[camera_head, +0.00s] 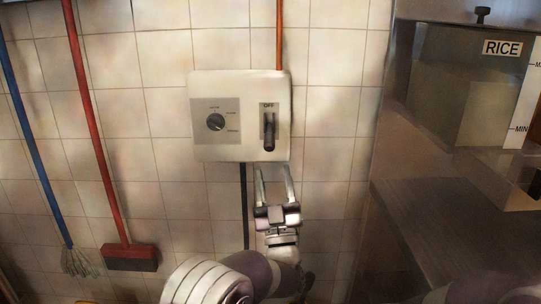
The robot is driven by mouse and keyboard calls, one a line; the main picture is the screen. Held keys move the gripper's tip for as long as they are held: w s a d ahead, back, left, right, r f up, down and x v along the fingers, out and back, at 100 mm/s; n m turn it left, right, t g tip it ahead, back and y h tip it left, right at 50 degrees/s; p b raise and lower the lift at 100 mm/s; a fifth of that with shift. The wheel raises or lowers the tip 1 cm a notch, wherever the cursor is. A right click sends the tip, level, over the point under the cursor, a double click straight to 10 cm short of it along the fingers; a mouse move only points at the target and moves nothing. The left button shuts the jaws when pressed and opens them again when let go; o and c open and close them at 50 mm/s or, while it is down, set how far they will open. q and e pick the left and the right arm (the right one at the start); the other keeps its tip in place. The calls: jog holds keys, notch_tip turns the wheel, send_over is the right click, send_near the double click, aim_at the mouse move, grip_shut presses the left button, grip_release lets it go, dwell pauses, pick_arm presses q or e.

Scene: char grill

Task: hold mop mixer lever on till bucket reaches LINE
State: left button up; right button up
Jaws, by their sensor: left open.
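A white mixer box (240,153) is fixed to the tiled wall, with a round black dial (216,122) on its left. On its right is a slot with a black lever (269,134), pointing down below a label reading OFF. My left gripper (273,170) is just below the box, fingers pointing up. It is open and empty, and its tips appear just under the lever, apart from it in the picture. I see no bucket and no LINE mark. My right gripper is not in view.
A blue-handled mop (80,262) and a red-handled brush (130,257) lean on the wall at left. A red pipe (279,35) enters the box from above and a dark one (244,205) leaves below. A metal unit with a RICE container (470,95) fills the right side.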

pick_arm(q)
jog(key=v, duration=0.4)
jog(key=shift+f, duration=0.1)
